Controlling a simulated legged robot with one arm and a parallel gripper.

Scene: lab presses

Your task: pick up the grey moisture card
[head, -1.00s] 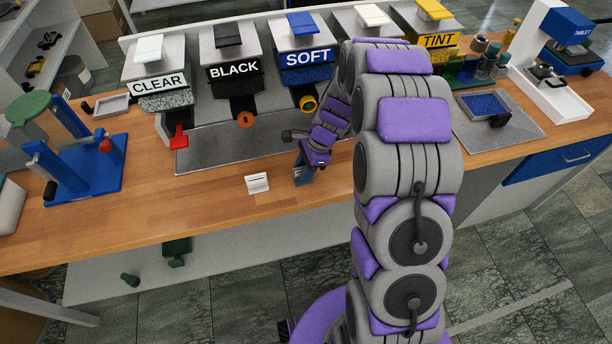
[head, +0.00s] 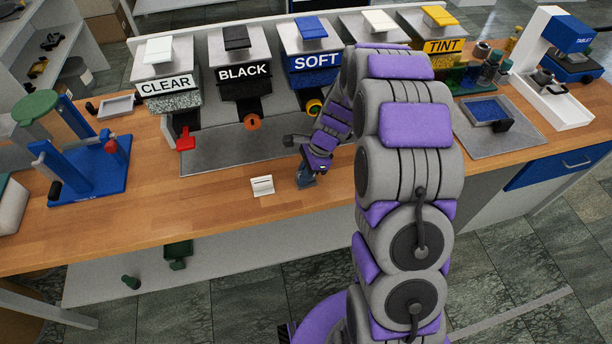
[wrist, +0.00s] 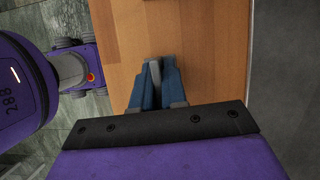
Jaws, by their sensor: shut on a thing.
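My gripper (head: 307,180) is low over the front of the wooden worktop, to the right of a small white stand (head: 262,186). In the wrist view my gripper's blue fingers (wrist: 157,84) point down at the wood and are closed on a thin grey piece, the grey moisture card (wrist: 155,72). Only a narrow upright edge of the card shows between the fingers; the rest is hidden. In the head view the card cannot be made out. I cannot tell whether it touches the worktop.
Hoppers labelled CLEAR (head: 167,88), BLACK (head: 244,73), SOFT (head: 316,62) and TINT (head: 443,46) line the back. A blue press frame (head: 95,175) stands left; a blue-filled tray (head: 487,110) lies right.

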